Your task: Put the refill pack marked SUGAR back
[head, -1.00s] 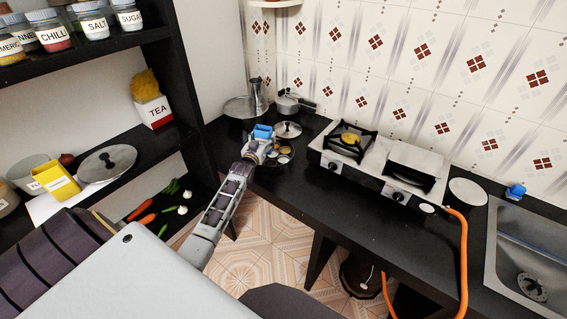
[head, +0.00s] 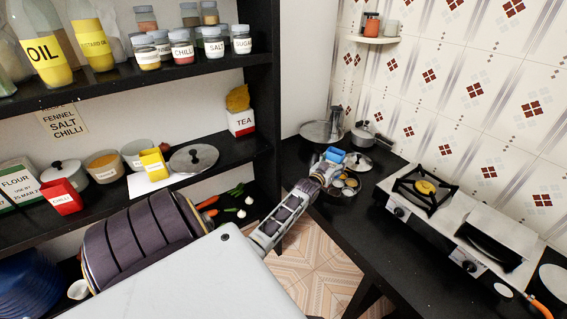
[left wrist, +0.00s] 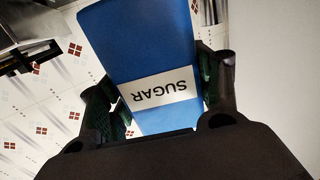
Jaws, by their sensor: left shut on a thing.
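The blue refill pack marked SUGAR (left wrist: 140,40) fills the middle of the left wrist view, its white label upside down there. My left gripper (left wrist: 160,105) is shut on it, one finger on each side. In the head view the blue pack (head: 334,154) shows small at the end of my left arm, with the left gripper (head: 326,166) above the left end of the black counter, beside a round tin of spices (head: 346,184). A jar labelled SUGAR (head: 241,42) stands at the right end of the upper shelf. My right gripper is not in view.
The middle shelf (head: 110,205) holds a yellow pack (head: 153,165), a red pack (head: 62,197), a TEA pack (head: 241,123), pots and a lidded pan (head: 194,158). The stove (head: 450,215) stands right on the counter. A kettle and pot stand behind my gripper.

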